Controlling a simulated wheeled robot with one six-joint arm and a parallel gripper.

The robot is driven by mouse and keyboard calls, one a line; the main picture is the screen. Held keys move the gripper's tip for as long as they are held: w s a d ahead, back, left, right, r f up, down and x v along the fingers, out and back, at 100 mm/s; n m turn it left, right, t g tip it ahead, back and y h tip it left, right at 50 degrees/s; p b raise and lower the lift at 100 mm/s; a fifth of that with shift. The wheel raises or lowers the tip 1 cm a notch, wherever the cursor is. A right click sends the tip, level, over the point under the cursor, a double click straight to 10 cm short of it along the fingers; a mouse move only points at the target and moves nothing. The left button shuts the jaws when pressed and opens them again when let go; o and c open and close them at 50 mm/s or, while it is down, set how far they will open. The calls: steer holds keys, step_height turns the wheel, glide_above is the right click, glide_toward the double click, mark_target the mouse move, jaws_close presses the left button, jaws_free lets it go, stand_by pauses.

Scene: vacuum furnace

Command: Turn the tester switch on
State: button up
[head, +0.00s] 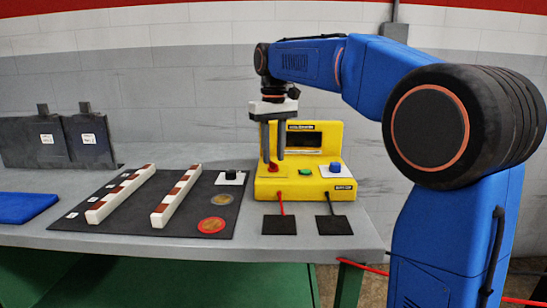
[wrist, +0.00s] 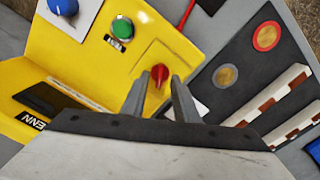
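The yellow tester (head: 325,184) stands on the grey bench, with a dark display window in its upright back part. Its red switch knob (head: 278,168) is at the left of the sloping front; in the wrist view the red switch (wrist: 159,73) shows just beyond the fingertips, in line with the gap between them. My gripper (head: 273,160) points down over the left of the tester, close above the switch. In the wrist view my gripper (wrist: 161,84) has its fingers apart, with nothing held. I cannot tell whether the fingertips reach down beside the knob.
A green button (head: 305,171) and a blue knob (head: 335,168) are right of the switch. Red and black leads run to dark pads (head: 334,225) in front. A black mat (head: 130,222) with striped bars and round discs lies at left.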

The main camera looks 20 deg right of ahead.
steer(key=shift+f, duration=0.8)
jaws_close()
steer(key=shift+m, duration=0.3)
steer(key=m, duration=0.5)
steer(key=shift+m, duration=0.3)
steer(key=m, duration=0.5)
steer(key=shift+m, duration=0.3)
